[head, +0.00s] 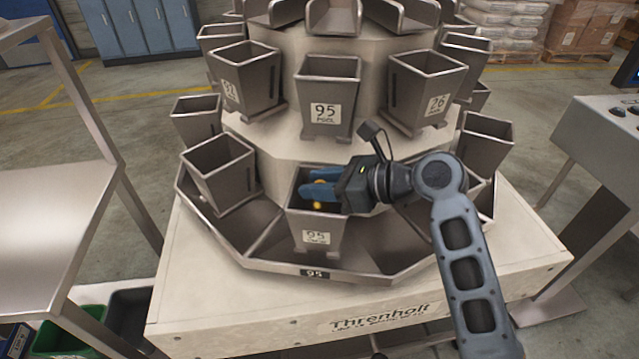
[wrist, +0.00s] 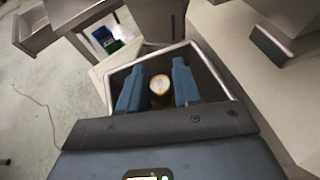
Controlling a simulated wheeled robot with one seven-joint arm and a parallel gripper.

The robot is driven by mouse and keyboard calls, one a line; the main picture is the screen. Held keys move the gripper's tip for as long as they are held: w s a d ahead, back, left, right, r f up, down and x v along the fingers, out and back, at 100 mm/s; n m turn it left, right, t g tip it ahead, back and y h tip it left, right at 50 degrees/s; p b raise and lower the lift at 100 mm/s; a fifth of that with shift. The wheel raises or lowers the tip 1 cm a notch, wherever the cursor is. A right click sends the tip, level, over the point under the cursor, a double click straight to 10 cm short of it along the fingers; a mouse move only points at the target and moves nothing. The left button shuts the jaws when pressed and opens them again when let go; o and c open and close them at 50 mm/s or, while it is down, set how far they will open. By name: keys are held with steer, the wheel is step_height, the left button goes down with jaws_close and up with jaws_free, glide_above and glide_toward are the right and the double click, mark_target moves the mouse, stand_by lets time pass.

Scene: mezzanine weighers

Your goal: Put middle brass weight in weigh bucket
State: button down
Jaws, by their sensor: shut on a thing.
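The brass weight (wrist: 161,87) is between the blue fingers of my gripper (wrist: 158,78) in the wrist view. In the head view my gripper (head: 316,187) reaches in from the right, shut on the weight, with two small brass patches (head: 318,205) showing at the fingers. The weigh bucket (head: 314,228), a grey metal open-topped bucket labelled 95, is under the fingers. Its rim (wrist: 118,72) surrounds the fingers and the weight in the wrist view. The fingers are at the bucket's mouth. The bucket's floor is mostly hidden, and I cannot tell whether the weight touches it.
A pool bucket (head: 328,102) labelled 95 hangs just above and behind. Other buckets ring the weigher, including one (head: 219,172) to the left. A sloped metal collecting tray (head: 375,263) lies below. A steel table (head: 50,215) stands at left and a control console (head: 605,135) at right.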

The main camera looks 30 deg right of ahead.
steer(key=shift+f+p, duration=0.3)
steer(key=shift+f, duration=0.15)
steer(key=shift+f, duration=0.25)
steer(key=c, duration=1.2)
jaws_free()
steer(key=shift+f, duration=0.1)
steer(key=o, duration=0.4)
steer(key=shift+s+f, duration=0.15)
steer(key=shift+f, duration=0.05)
steer(key=shift+r+b, duration=0.2)
steer(key=shift+b, duration=0.15)
steer(key=v, duration=0.8)
steer(key=r+v, duration=0.1)
steer(key=v, duration=0.3)
steer(key=shift+r, duration=0.2)
